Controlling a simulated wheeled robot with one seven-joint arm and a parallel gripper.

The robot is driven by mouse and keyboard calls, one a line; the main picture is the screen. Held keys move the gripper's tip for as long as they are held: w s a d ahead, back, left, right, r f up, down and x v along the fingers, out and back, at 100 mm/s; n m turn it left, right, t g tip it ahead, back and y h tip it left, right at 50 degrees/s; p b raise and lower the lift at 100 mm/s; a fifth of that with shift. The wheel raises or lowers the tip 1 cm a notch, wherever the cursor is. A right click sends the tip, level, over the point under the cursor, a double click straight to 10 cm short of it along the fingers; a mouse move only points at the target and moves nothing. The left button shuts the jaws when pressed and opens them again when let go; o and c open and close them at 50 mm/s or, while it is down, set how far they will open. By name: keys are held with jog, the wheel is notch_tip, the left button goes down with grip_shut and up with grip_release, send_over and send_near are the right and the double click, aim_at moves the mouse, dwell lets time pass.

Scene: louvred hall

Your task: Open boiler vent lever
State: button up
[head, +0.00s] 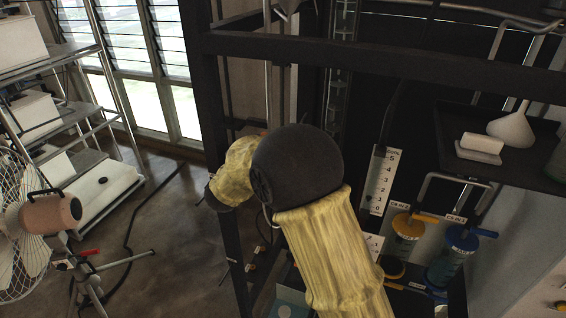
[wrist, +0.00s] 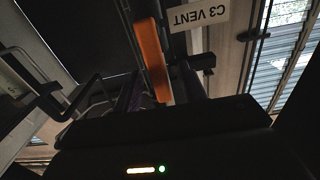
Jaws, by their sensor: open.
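In the wrist view an orange lever (wrist: 154,58) runs down from the top middle, along a dark bar. A white label reading "C3 VENT" (wrist: 199,15) appears upside down to its right. My gripper (wrist: 165,118) shows as a dark block across the lower part of this view, and it is open. The lever's lower end comes close to the gripper's upper edge; I cannot tell whether they touch. In the head view my arm hides the gripper, and I cannot make out the vent lever clearly.
A dark frame (head: 390,50) surrounds the boiler fittings. A yellow valve (head: 408,228) and a blue valve (head: 458,245) stand at the right, below a shelf (head: 505,165) with a white funnel (head: 512,127). A fan (head: 30,225) stands left.

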jog(key=b+v, duration=0.1)
jog(key=v, duration=0.6)
dwell(0.4)
jog(key=b+v, duration=0.8)
jog(key=v, duration=0.9)
jog(key=shift+b, duration=0.4)
